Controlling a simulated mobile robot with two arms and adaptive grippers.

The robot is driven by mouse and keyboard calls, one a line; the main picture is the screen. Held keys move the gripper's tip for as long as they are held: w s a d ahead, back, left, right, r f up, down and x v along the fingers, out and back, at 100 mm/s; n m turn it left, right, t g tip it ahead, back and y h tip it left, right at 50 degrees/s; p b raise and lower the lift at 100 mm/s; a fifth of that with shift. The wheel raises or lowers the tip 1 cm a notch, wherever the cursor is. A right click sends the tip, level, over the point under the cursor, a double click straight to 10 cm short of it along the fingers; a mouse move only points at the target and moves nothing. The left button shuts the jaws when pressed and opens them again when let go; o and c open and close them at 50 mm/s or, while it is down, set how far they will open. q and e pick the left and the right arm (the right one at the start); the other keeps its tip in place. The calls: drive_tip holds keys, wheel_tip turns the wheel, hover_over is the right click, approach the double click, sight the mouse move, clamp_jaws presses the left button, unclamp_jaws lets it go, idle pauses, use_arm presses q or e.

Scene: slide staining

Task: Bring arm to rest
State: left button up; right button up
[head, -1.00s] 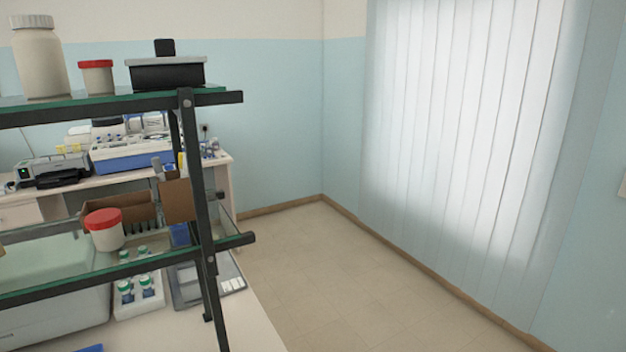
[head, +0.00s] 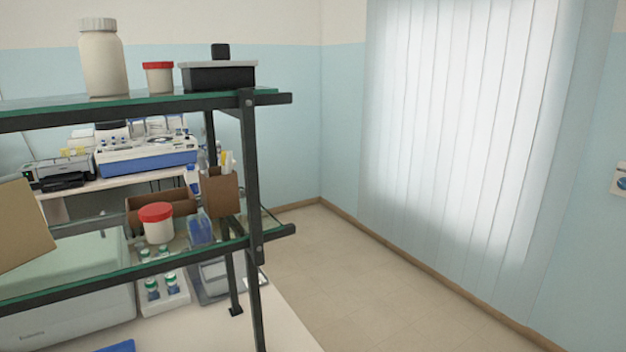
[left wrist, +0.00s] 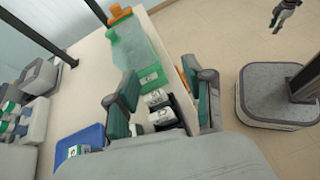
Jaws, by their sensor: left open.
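My left gripper (left wrist: 163,98) shows in the left wrist view, with its two fingers spread apart above the bench. Nothing is held between the fingers. Below and between them are small white labelled boxes (left wrist: 160,107) in a dark holder, and I cannot tell how far under the fingers they are. A small dark jointed shape (left wrist: 285,12) at the top right may be my right gripper; its jaws are too small to read. Neither gripper shows in the head view.
A green bottle with an orange cap (left wrist: 125,35) and a blue tray (left wrist: 80,143) are on the bench. A dark-framed glass shelf (head: 270,97) carries jars. A red-lidded jar (head: 157,223) is on its lower level. Floor (head: 340,270) to the right is clear.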

use_arm(q)
drive_tip(key=s+d+f+m+g+y, duration=0.2)
drive_tip(key=s+d+f+m+y, duration=0.1)
drive_tip(key=s+d+f+m, duration=0.55)
drive_tip(key=s+d+f+m+g+y, duration=0.3)
drive_tip(key=s+d+f+m, duration=0.2)
drive_tip(key=s+d+m, duration=0.6)
wheel_tip(320, 180, up, 7)
drive_tip(key=w+m+t+y, duration=0.2)
drive_tip(key=m+t+y, duration=0.2)
drive_tip(key=y, duration=0.2)
wheel_tip(320, 180, down, 32)
drive_tip(key=s+f+g+b, duration=0.1)
drive_tip(key=s+g+b, duration=0.1)
drive_tip(key=b, duration=0.2)
drive_tip(key=s+a+f+g+b, duration=0.1)
drive_tip(key=s+a+f+b, duration=0.1)
drive_tip(key=s+f, duration=1.4)
drive_tip(key=shift+a+f, duration=0.15)
drive_tip(key=shift+a, duration=0.7)
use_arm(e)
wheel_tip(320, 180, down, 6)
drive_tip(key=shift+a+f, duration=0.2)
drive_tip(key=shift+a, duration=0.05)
